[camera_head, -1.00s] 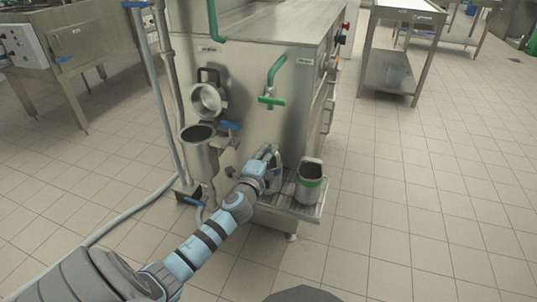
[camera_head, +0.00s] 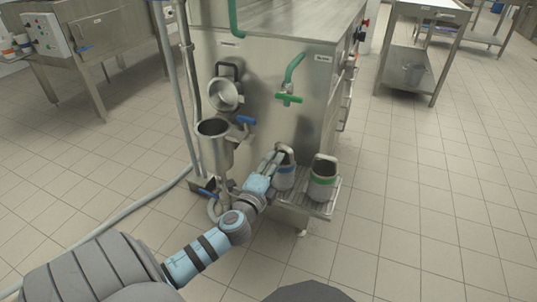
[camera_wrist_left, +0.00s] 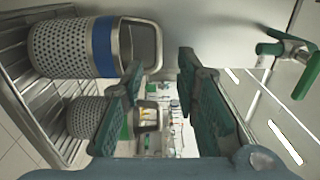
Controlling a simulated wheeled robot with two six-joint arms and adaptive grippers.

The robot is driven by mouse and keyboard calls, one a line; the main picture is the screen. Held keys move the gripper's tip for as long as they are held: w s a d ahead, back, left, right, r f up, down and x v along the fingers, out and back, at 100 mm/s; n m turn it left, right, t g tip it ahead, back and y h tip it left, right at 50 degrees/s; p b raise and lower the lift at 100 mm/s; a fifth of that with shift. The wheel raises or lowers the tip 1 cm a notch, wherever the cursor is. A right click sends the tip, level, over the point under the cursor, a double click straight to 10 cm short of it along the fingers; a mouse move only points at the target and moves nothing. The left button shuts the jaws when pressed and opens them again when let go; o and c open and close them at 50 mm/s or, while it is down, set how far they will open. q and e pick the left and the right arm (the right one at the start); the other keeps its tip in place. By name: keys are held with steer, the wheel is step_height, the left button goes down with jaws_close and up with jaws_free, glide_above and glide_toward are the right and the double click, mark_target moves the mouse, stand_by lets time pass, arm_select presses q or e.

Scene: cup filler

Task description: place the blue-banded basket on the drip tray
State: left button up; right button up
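The blue-banded basket (camera_head: 285,178) stands upright on the left part of the drip tray (camera_head: 319,208), left of the green-banded basket (camera_head: 322,181). In the left wrist view, the perforated blue-banded basket (camera_wrist_left: 72,48) lies to the upper left, with its bare handle (camera_wrist_left: 157,42) outside the fingers. The tray slats (camera_wrist_left: 17,75) show under it. My left gripper (camera_head: 271,163) is just left of the basket in the head view. In the wrist view its fingers (camera_wrist_left: 166,105) are apart with nothing between them. The green-banded basket (camera_wrist_left: 88,118) is farther off, partly behind one finger. My right gripper is out of view.
A green-handled tap (camera_head: 289,98) sticks out of the machine front above the tray. A metal cup-shaped vessel (camera_head: 215,150) with a blue-handled valve stands left of my gripper. A hose (camera_head: 130,213) runs along the floor at left. The floor right of the tray is clear.

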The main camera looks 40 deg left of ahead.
arm_select(q)
steer(key=s+d+f+n+g+h, duration=0.15)
steer(key=s+f+n+g, duration=0.4)
steer(key=f, duration=0.75)
steer(key=s+d+f+n+g, duration=0.25)
steer(key=s+f, duration=0.55)
steer(key=f, duration=0.5)
steer(key=s+d+f+n+g+h, duration=0.2)
steer(key=s+d+f+n, duration=0.1)
steer(key=s+d+f, duration=0.2)
steer(key=s+d+f+n+g+h, duration=0.2)
steer(key=s+d+f, duration=0.3)
steer(key=s+f, duration=0.4)
steer(key=shift+s+d+f+n+g, duration=0.15)
steer(key=shift+s+d+n+g, duration=0.1)
steer(key=shift+s+n+g, duration=0.5)
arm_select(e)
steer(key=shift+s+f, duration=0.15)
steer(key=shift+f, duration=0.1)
